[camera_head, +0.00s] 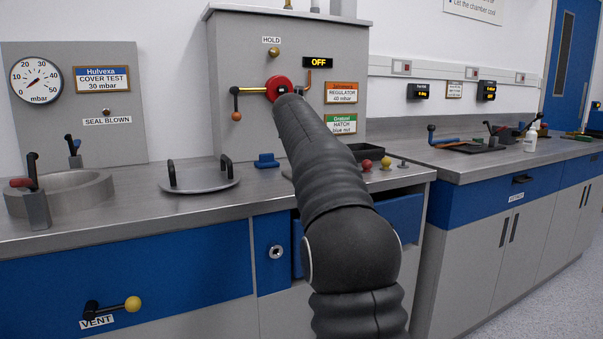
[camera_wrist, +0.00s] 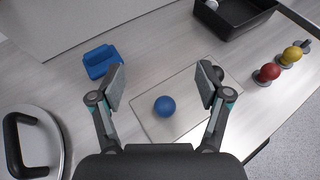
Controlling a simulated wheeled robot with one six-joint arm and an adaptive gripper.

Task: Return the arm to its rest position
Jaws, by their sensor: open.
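My arm (camera_head: 345,225) reaches forward and up from the lower middle of the head view, toward the grey panel with the red knob (camera_head: 278,88). My gripper's fingers are hidden in that view. In the wrist view my gripper (camera_wrist: 163,86) is open, its two fingers wide apart with nothing between the pads. Below it, a blue ball (camera_wrist: 165,106) shows on a pale rectangular plate (camera_wrist: 148,128) on the bench.
A round lid (camera_head: 200,180) with two handles lies on the bench, beside a blue block (camera_head: 266,161). A black tray (camera_wrist: 236,14) and red (camera_wrist: 267,73) and yellow (camera_wrist: 291,55) knobs stand to the right. The drawer front has a yellow-tipped VENT handle (camera_head: 132,303).

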